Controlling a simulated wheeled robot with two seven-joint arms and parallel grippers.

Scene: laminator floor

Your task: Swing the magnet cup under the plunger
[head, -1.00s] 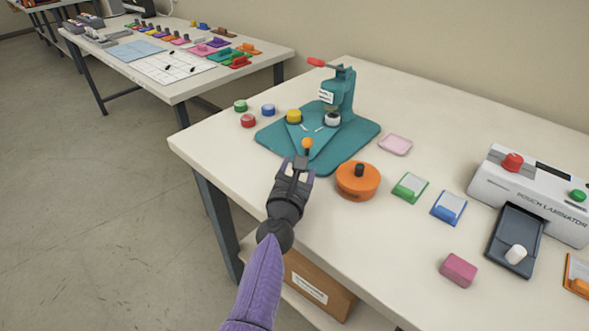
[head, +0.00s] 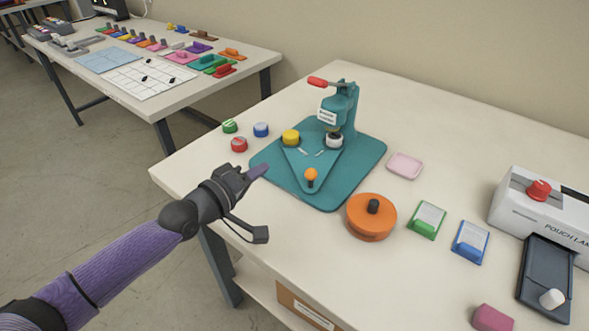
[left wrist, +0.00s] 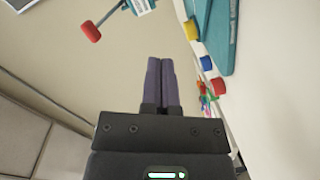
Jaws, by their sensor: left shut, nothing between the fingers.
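The teal badge press (head: 343,105) stands on the table with a red lever handle (head: 318,82) pointing left. Its plunger (head: 334,130) is directly over a white cup (head: 334,141). A yellow cup (head: 291,137) sits at the left corner of the triangular swing plate (head: 313,160). I cannot tell which cup is the magnet cup. An orange ball knob (head: 311,174) stands at the plate's front corner. My left gripper (head: 264,168) is shut and empty, left of the knob near the base's left edge. Its shut fingers show in the left wrist view (left wrist: 160,62). My right gripper is not in view.
Green (head: 230,126), blue (head: 261,129) and red (head: 239,144) caps lie left of the press. An orange round container (head: 371,217) stands front right of the base. A pink tray (head: 405,165), green and blue holders, and a laminator (head: 545,205) are further right.

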